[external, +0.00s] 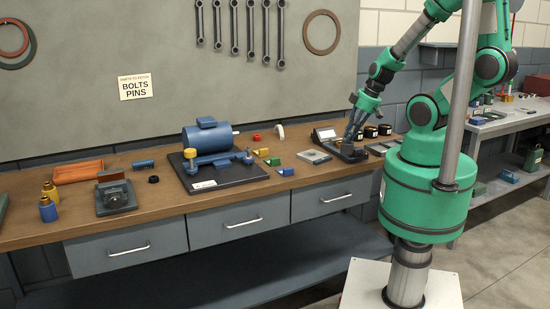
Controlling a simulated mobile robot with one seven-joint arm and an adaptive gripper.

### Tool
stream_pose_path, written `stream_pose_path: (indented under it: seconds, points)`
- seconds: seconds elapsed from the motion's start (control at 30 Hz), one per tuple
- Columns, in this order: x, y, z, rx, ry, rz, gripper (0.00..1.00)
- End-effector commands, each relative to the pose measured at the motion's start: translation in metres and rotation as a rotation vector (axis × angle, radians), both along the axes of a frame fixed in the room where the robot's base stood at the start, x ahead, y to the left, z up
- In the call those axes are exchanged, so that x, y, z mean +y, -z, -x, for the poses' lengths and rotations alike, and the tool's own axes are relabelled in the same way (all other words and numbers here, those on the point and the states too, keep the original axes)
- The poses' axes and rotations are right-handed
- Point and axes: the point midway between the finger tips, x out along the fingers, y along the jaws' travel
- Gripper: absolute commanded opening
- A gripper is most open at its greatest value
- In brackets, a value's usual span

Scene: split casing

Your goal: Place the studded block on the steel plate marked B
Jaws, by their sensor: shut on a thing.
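My gripper (351,138) is at the right part of the workbench, pointing down and low over a dark fixture (348,154). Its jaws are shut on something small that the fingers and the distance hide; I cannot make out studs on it. A flat grey steel plate (313,156) lies on the bench just left of my gripper. Another grey plate (378,149) lies to the right of the gripper, partly behind my arm. No letter is readable on either plate, so I cannot tell which is B.
A blue motor (210,137) and a dark board (229,179) stand left of the plates. Small yellow (261,152), green (273,161) and blue (285,171) blocks lie between. Black round containers (371,131) stand behind my gripper. The bench's front right is clear.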

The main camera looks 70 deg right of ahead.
Motion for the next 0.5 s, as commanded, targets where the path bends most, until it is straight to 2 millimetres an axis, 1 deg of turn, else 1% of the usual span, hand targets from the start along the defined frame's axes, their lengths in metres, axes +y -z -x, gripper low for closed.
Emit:
stream_pose_path:
  seconds: [0.27,0.5]
  points:
    - [-0.001,-0.001,-0.002,-0.002,-0.001,0.001,0.00]
    - [-0.006,0.000,-0.014,-0.001,-0.002,0.001,0.00]
